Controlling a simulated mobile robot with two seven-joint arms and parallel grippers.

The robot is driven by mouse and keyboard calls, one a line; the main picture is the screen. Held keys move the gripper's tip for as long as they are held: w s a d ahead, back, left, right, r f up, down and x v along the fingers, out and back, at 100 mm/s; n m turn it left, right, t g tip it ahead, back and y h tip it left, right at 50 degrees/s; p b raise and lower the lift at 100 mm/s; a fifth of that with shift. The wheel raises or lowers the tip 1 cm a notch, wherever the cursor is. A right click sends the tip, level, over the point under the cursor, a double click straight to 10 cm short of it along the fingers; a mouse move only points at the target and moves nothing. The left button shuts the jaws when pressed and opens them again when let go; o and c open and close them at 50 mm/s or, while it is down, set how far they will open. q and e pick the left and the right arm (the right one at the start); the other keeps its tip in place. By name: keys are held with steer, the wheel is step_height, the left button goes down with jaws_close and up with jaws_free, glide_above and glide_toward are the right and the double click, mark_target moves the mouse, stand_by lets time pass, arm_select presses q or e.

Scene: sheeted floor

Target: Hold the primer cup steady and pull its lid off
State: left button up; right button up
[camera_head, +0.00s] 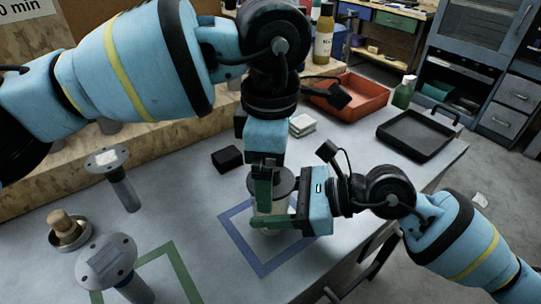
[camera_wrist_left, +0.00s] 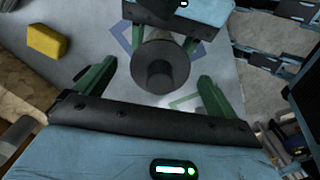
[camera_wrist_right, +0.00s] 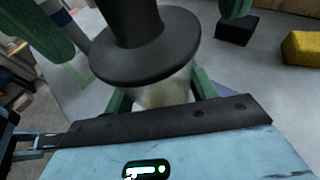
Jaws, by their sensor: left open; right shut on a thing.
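The primer cup (camera_head: 266,208), a pale translucent cup, stands upright at the blue outlined square. Its dark round lid (camera_head: 285,182) sits on top, with a thick knob that shows in the left wrist view (camera_wrist_left: 160,72) and the right wrist view (camera_wrist_right: 143,52). My right gripper (camera_head: 272,221) is shut on the cup's body (camera_wrist_right: 165,92) from the right, below the lid. My left gripper (camera_head: 266,186) points down from above. Its fingers are open on either side of the lid's knob, with visible gaps in the left wrist view.
A black block (camera_head: 227,158) and white pads (camera_head: 302,124) lie behind. A red tray (camera_head: 350,101) and a black tray (camera_head: 417,135) stand at the back right. Two flanged posts (camera_head: 123,180) (camera_head: 108,262) and a dish with a brush (camera_head: 68,231) are left. A green outlined square (camera_head: 165,263) lies in front.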

arm_select(q)
steer(key=c, duration=1.2)
steer(key=shift+c, duration=0.2)
steer(key=shift+r, duration=0.45)
steer(key=shift+r, duration=0.7)
steer(key=shift+r, duration=2)
arm_select(e)
steer(key=o, duration=1.4)
steer(key=shift+o, duration=0.2)
